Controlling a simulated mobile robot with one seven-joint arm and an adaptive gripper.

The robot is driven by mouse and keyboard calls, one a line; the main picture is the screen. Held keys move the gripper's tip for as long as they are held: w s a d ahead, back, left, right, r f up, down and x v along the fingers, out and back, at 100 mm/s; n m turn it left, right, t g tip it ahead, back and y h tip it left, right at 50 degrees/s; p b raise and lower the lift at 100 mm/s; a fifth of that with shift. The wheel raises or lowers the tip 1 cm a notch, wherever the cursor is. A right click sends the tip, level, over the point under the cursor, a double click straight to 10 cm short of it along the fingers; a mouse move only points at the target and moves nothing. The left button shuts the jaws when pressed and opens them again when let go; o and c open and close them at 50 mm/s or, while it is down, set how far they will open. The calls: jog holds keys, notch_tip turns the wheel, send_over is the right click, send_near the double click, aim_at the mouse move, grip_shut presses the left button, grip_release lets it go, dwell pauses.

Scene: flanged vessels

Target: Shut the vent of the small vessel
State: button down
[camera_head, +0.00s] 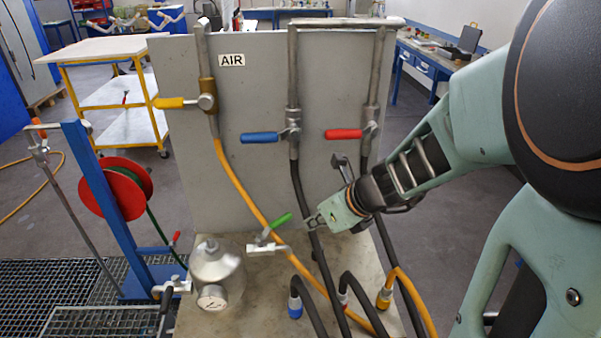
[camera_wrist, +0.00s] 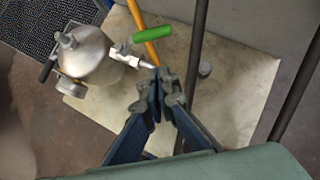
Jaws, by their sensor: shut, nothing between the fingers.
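The small vessel (camera_head: 216,268) is a rounded metal pot with a round gauge (camera_head: 212,297) on its front, standing on the pale base plate. A short pale valve (camera_head: 266,249) sticks out to its right and carries a green lever (camera_head: 276,224), which slants up and to the right at an angle to the valve body. The green lever (camera_wrist: 154,33) and the vessel (camera_wrist: 88,52) also show in the wrist view. My gripper (camera_head: 313,222) is just right of the lever, apparently apart from it. In the wrist view its fingertips (camera_wrist: 160,76) are together and empty, near the valve's outer end.
Behind stands a grey panel (camera_head: 250,140) marked AIR, with yellow (camera_head: 175,103), blue (camera_head: 260,138) and red (camera_head: 343,134) levers. An orange hose (camera_head: 240,190) and dark hoses (camera_head: 305,200) run down close to my gripper. A red hose reel (camera_head: 117,190) stands left.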

aim_at(285, 218)
jog(key=w+a+f+b, duration=0.3)
jog(key=w+a+f, duration=0.1)
jog(key=w+f, duration=0.1)
jog(key=shift+w+a, duration=0.3)
jog(key=shift+w, duration=0.1)
jog(key=shift+w+a+n+g+y+p, duration=0.1)
jog(key=shift+w+n+g+y+p, duration=0.35)
jog(key=shift+w+n, duration=0.35)
jog(key=shift+w+a+n, duration=0.1)
jog(key=shift+n, duration=0.4)
jog(key=w+n+g+p, duration=0.1)
jog(key=a+n+g+y+p, duration=0.1)
jog(key=n+p, duration=0.1)
jog(key=shift+w+r+y, duration=0.15)
jog(key=shift+w+y, duration=0.1)
jog(key=shift+w, duration=0.15)
jog(key=w+a+n+g+p, duration=0.2)
jog(key=n, duration=0.1)
jog(key=shift+a+n+g+y+p, duration=0.25)
jog(key=shift+a+n+y+p, duration=0.05)
jog(key=shift+a+p, duration=0.1)
jog(key=shift+w+a, duration=0.1)
